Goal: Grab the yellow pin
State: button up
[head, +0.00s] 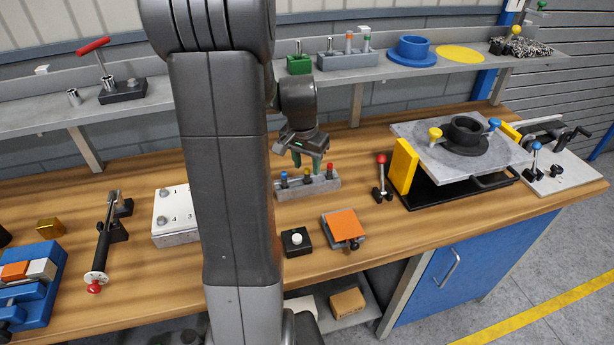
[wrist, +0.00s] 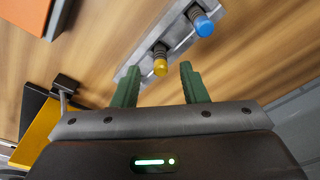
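A grey block (head: 308,187) on the bench holds three upright pins: blue (head: 284,179), yellow (head: 307,174) and red (head: 330,169). My gripper (head: 307,163) hangs over the block with its green fingers pointing down, open and empty. In the wrist view my gripper (wrist: 159,70) has its fingers apart, and the yellow pin (wrist: 160,66) appears between the fingertips. Whether the tips are level with its head is unclear. The blue pin (wrist: 204,25) is outside the right finger. The red pin cannot be made out in the wrist view.
A black button box (head: 296,241) and an orange-topped block (head: 344,226) sit in front of the pin block. A red-knobbed lever (head: 381,178) and a yellow upright plate (head: 402,166) stand to its right. A grey shelf (head: 231,95) runs behind.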

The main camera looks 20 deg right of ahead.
aim_at(307, 169)
jog(key=f, duration=0.3)
jog(key=shift+w+d+f, duration=0.1)
jog(key=shift+w+d, duration=0.05)
jog(key=shift+w, duration=0.05)
grip_shut()
